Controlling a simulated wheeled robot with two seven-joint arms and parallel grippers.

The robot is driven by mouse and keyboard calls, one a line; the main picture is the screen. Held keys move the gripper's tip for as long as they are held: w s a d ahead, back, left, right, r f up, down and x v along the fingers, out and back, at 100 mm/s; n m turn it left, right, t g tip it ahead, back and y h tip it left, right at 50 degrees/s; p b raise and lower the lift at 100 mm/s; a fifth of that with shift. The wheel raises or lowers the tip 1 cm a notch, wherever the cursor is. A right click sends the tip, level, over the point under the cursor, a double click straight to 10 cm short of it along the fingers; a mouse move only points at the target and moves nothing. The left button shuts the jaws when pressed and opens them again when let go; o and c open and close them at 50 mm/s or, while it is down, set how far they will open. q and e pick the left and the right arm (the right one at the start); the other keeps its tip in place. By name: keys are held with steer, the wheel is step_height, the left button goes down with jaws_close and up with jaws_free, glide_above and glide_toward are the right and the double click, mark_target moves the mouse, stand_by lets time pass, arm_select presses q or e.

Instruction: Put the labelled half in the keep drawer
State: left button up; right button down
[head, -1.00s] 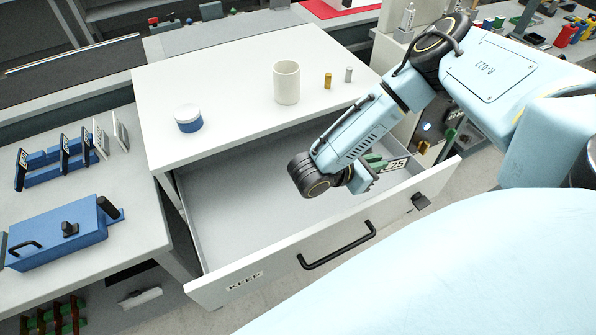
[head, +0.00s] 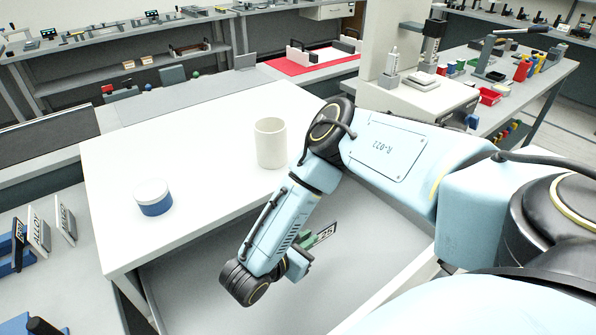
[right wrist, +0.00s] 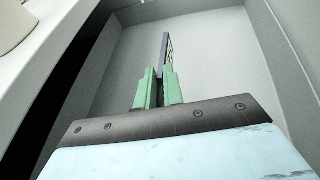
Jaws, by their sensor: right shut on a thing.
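My right gripper (head: 303,248) is over the open drawer (head: 200,285), below the level of the white worktop. Its green fingers (right wrist: 158,90) are shut on the labelled half (head: 322,236), a thin dark-edged plate with a white label ending in "25". In the right wrist view the labelled half (right wrist: 167,55) stands nearly edge-on between the fingers, above the grey drawer floor (right wrist: 208,52). I cannot tell whether it touches the floor. The drawer's front with its KEEP label is out of the head view now. My left gripper is not in view.
A white cup (head: 271,143) and a blue-and-white round tub (head: 153,197) stand on the worktop (head: 200,165) above the drawer. Plates stand in a rack at the left (head: 40,230). The drawer's side wall (right wrist: 282,70) rises close to the right of the gripper.

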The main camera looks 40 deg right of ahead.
step_height(320, 180, down, 4)
steer(key=shift+s+f+b, duration=0.1)
steer(key=shift+s+b, duration=0.05)
steer(key=shift+b, duration=0.2)
steer(key=shift+f+b, duration=0.45)
steer(key=shift+f, duration=1.5)
steer(key=c, duration=1.5)
jaws_free()
steer(key=shift+f, duration=0.1)
steer(key=p+v, duration=0.1)
steer(key=v, duration=1.1)
steer(key=shift+p, duration=0.3)
